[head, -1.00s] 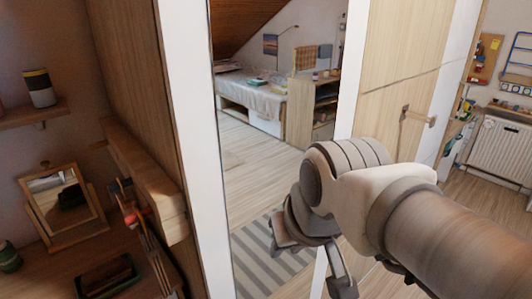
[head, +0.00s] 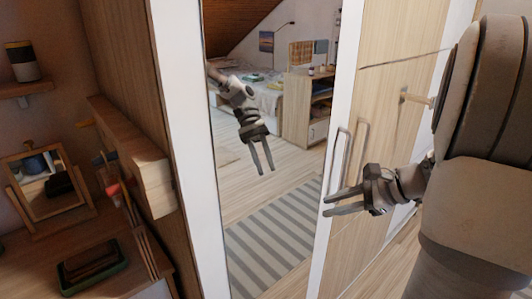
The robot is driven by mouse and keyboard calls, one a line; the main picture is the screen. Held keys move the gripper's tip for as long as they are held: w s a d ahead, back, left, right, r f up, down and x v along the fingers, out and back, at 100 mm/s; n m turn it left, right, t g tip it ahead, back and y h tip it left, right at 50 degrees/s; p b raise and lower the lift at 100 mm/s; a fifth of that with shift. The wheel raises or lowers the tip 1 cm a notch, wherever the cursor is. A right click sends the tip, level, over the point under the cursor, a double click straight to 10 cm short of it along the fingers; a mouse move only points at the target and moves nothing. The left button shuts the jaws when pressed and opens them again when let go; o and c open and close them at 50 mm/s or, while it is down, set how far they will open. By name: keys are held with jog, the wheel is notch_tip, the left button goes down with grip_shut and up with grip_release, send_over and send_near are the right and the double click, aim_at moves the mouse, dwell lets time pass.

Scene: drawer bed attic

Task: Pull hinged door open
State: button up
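A tall mirrored door (head: 268,185) with a white frame stands in the middle of the head view. A bar handle (head: 341,150) is upright on its right frame. A wooden door panel (head: 385,110) adjoins it on the right, with a second upright bar handle (head: 362,140). The task does not say which door is meant. My gripper (head: 326,204) is open and empty, fingers pointing left. It appears just below the two handles in the picture, apart from both. Its depth from the door is hard to tell. The mirror also shows a reflection of my gripper.
A wooden shelf unit (head: 120,150) is close on the left, with a small tilting mirror (head: 45,180) and a dark tray (head: 92,268). A wooden peg (head: 416,99) sticks out at the right. The bed, low shelves and striped rug appear in the mirror.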

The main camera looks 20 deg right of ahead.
jog(key=d+f+m+t+b, duration=0.2)
jog(key=d+m+t+b, duration=0.1)
jog(key=d+m+t, duration=0.25)
jog(key=m+t+h+b, duration=0.2)
jog(key=m+t+h, duration=0.1)
jog(key=m+t, duration=0.3)
send_near(346, 165)
jog(key=shift+m+g, duration=0.25)
jog(key=shift+g, duration=0.5)
jog(key=w, duration=0.3)
jog(key=w+a+b, duration=0.1)
jog(key=w, duration=0.3)
jog(key=w+r, duration=0.1)
jog(key=w, duration=0.2)
jog(key=shift+w+a+b, duration=0.15)
jog(key=shift+a+b, duration=0.1)
jog(key=shift+b, duration=0.05)
jog(key=shift+r, duration=0.1)
grip_shut()
